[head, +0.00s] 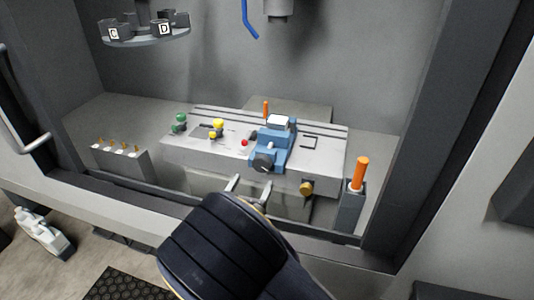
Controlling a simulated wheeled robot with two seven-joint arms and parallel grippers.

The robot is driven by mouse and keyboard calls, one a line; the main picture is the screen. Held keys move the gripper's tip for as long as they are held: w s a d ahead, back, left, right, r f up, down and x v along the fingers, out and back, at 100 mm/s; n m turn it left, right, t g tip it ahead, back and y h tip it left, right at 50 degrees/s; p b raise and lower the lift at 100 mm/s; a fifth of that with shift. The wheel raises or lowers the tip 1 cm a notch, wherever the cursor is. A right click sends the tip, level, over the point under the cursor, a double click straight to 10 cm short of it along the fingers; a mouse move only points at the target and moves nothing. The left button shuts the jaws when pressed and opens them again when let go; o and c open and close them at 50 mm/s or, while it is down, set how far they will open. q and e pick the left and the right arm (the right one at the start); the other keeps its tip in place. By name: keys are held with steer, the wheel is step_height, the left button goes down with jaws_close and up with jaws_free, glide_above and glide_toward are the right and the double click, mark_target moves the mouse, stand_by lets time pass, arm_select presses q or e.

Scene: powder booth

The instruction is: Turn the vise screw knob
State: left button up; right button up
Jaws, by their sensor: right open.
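The blue vise (272,148) stands on the grey slotted table inside the booth, with a pale block at its top. Its dark round screw knob (264,163) faces the front, toward me. My right gripper (249,182) comes in from below, with its two light fingers spread apart and nothing between them. In the picture the fingertips lie just below the screw knob and look apart from it. Much of the gripper is hidden behind my dark arm link. My left gripper is not in view.
A brass knob (306,188) sits on the table's front face. An orange-handled tool (360,172) stands in a dark holder at right. Green (180,119) and yellow (218,125) knobs are on the table's left. A grey block (121,160) with brass pins stands at left.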

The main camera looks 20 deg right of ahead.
mark_target(260, 166)
steer(key=p+x, duration=0.1)
steer(key=x, duration=0.7)
steer(key=shift+w+d, duration=0.15)
steer(key=shift+w, duration=0.1)
steer(key=shift+c, duration=0.3)
steer(key=c, duration=0.9)
steer(key=shift+f+m+b, duration=0.2)
steer(key=shift+m+b, duration=0.3)
steer(key=shift+b, duration=0.35)
steer(key=shift+r, duration=0.25)
steer(key=o, duration=1)
steer(key=shift+c, duration=0.2)
